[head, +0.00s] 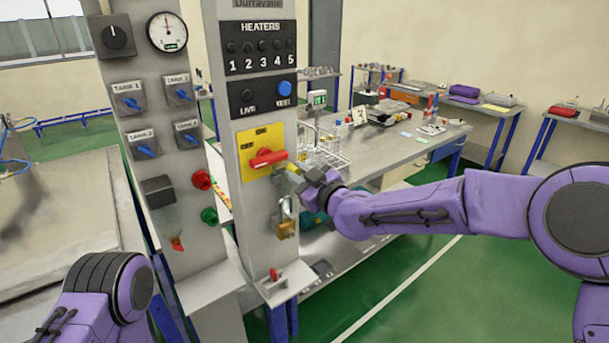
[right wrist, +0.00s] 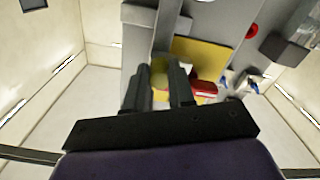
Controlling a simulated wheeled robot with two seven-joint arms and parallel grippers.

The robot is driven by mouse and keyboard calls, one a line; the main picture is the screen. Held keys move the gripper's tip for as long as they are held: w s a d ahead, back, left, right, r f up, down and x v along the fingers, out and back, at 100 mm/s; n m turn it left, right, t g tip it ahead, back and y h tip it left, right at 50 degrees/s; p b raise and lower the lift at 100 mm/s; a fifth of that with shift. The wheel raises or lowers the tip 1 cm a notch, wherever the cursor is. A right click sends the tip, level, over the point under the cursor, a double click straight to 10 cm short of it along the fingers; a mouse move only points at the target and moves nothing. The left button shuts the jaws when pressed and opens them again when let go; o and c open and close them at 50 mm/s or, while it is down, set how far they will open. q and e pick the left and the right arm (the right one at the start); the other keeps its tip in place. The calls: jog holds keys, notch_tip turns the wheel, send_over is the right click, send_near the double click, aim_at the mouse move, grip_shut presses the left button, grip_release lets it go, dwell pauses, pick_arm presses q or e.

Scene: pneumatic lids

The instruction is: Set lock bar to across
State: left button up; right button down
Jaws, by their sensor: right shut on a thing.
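A red rotary handle (head: 267,158) sits on a yellow switch plate (head: 254,139) on the grey post; the handle lies roughly level. A small yellowish piece (head: 291,169), which looks like the lock bar, is right of the handle, at my right gripper (head: 303,180). In the right wrist view my right gripper (right wrist: 165,80) is shut on this yellowish piece (right wrist: 159,74), with the red handle (right wrist: 206,88) just right of the fingers. The fingers hide most of the bar, so I cannot tell its exact angle. My left arm shows at lower left, but its gripper is out of view.
A brass padlock (head: 287,228) hangs on the post below my right gripper. A panel with blue valve handles (head: 133,104) and a gauge (head: 168,32) stands left. A wire rack (head: 322,156) and a cluttered bench (head: 400,150) are behind. Green floor is clear at lower right.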

pick_arm(q)
jog(key=shift+f, duration=0.2)
pick_arm(e)
jog(key=shift+s+a, duration=0.25)
jog(key=shift+a, duration=0.1)
jog(key=c, duration=1.2)
grip_release()
jog(key=shift+o, duration=1.2)
pick_arm(q)
jog(key=shift+s+a, duration=0.1)
pick_arm(e)
jog(key=shift+s+a, duration=0.1)
jog(key=shift+a, duration=0.05)
pick_arm(q)
notch_tip(320, 180, down, 4)
jog(key=b, duration=0.4)
jog(key=shift+f, duration=0.1)
pick_arm(e)
jog(key=v, duration=1)
jog(key=shift+s, duration=0.2)
